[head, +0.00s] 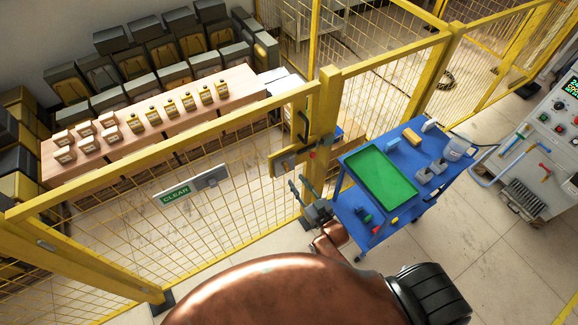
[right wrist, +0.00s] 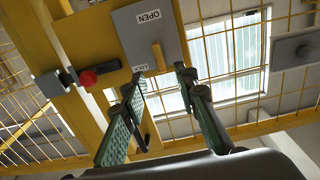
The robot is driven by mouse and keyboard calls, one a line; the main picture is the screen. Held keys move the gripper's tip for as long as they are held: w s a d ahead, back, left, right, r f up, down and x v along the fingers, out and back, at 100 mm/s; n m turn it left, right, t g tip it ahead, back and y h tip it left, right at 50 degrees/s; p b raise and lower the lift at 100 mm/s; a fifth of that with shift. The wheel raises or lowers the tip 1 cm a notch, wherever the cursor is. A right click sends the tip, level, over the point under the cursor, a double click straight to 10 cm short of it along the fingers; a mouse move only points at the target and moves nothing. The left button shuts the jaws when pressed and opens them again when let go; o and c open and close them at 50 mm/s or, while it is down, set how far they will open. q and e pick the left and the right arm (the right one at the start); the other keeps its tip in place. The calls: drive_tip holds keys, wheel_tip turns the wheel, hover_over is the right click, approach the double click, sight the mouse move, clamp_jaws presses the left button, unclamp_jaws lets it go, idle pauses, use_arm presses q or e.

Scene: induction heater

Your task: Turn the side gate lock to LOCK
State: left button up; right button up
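The side gate lock is a grey plate (right wrist: 136,30) on the yellow gate frame, with the word OPEN and a smaller label, apparently LOCK, both upside down in the right wrist view. A short yellow handle (right wrist: 158,56) stands out from the plate between the labels; its exact setting is hard to tell. In the head view the lock area (head: 287,163) is small beside the gate post. My right gripper (right wrist: 159,77) is open, its fingers apart on either side of the handle's line, with no clear contact. It also shows in the head view (head: 300,185). My left gripper is not in view.
A red knob (right wrist: 88,78) sits beside the lock plate. A blue cart (head: 407,152) with a green tray (head: 381,173) stands right of my gripper. A CLEAR sign (head: 176,195) hangs on the fence. A wooden table (head: 100,165) with several small items is behind it.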

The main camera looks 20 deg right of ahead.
sight(288, 170)
drive_tip(key=w, duration=0.5)
drive_tip(key=w+a, duration=0.1)
drive_tip(key=w, duration=0.1)
drive_tip(key=shift+w+a+p, duration=0.1)
drive_tip(key=shift+w+p, duration=0.25)
drive_tip(key=shift+p, duration=0.05)
clamp_jaws()
idle(0.3)
